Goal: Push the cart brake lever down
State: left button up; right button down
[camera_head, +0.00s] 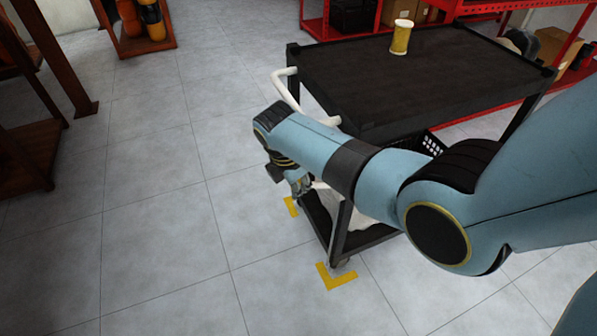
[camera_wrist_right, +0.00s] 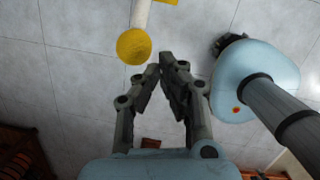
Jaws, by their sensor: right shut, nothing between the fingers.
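The black cart (camera_head: 350,75) stands right of centre in the head view, with a white push handle (camera_head: 285,90) on its left end. My right gripper (camera_head: 300,187) points down beside the cart's near left end, low by the lower shelf. In the right wrist view, my right gripper (camera_wrist_right: 166,68) is shut and empty. A round yellow end (camera_wrist_right: 133,46) on a white bar lies just beyond and left of the fingertips; it looks like the brake lever. A small gap shows between them. In the head view no lever can be made out. My left gripper is not in view.
A yellow spool-like cylinder (camera_head: 401,37) stands on the cart's top. The cart's lower shelf (camera_head: 365,237) carries something pale. Yellow corner marks (camera_head: 337,277) lie on the floor by its wheels. A red rack (camera_head: 318,27) stands behind. Tiled floor at left is clear.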

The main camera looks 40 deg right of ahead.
aim_at(317, 185)
notch_tip(317, 185, up, 6)
jog(key=w+n, duration=0.1)
jog(key=w, duration=0.2)
jog(key=shift+f+n+p, duration=0.25)
jog(key=shift+n+p, duration=0.05)
jog(key=shift+f, duration=0.1)
jog(key=b+x, duration=0.6)
jog(key=b, duration=0.1)
jog(key=shift+s+d+f, duration=0.1)
jog(key=shift+f, duration=0.1)
jog(key=shift+d+f+b, duration=0.1)
jog(key=shift+f+b, duration=0.15)
jog(key=shift+b, duration=0.45)
jog(key=shift+d, duration=0.1)
jog(key=shift+f, duration=0.1)
